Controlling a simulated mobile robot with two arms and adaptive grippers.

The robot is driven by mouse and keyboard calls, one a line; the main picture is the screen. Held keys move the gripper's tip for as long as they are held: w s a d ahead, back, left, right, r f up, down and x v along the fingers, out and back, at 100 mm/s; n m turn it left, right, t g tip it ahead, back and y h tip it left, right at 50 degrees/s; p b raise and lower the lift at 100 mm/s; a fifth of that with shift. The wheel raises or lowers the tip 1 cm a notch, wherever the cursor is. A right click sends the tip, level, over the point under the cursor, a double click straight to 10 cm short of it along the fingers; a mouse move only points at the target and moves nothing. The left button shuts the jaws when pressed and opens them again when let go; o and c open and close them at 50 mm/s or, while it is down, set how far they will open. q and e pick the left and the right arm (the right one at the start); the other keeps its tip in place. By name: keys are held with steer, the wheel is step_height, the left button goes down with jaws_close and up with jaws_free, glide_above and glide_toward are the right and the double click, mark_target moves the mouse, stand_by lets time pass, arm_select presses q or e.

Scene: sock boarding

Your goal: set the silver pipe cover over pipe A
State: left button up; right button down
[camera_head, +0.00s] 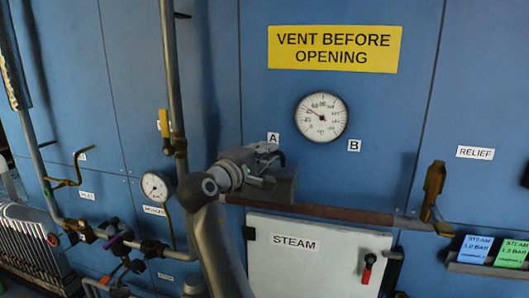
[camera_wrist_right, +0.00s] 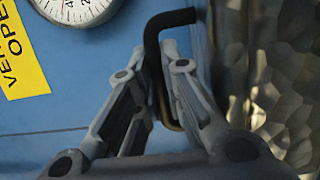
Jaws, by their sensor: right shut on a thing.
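My right gripper (camera_head: 268,152) is in the middle of the head view, below the A label (camera_head: 273,138). In the right wrist view my right gripper (camera_wrist_right: 157,52) is shut on a black bent handle (camera_wrist_right: 166,22). The silver pipe cover (camera_wrist_right: 285,75) shows as dimpled, shiny metal beside the handle in that view. In the head view a dark grey block (camera_head: 282,190), apparently the cover, is under the gripper and overlaps the left part of a brown horizontal pipe (camera_head: 335,212). I cannot tell whether it touches the pipe. My left gripper is not in view.
A white STEAM door (camera_head: 320,262) is below the pipe, with a red-handled latch (camera_head: 367,270). A brass lever (camera_head: 433,185) stands at the pipe's right end. A round gauge (camera_head: 321,116) is above. Valves (camera_head: 122,240) and a vertical pipe (camera_head: 172,70) are left.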

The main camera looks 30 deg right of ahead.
steer(key=shift+f+b, duration=2)
steer(key=shift+f, duration=1.5)
steer(key=c, duration=1.5)
jaws_free()
steer(key=shift+f, duration=0.1)
steer(key=shift+s+a, duration=0.1)
steer(key=v, duration=0.7)
steer(key=shift+s+a, duration=0.1)
steer(key=shift+a, duration=0.05)
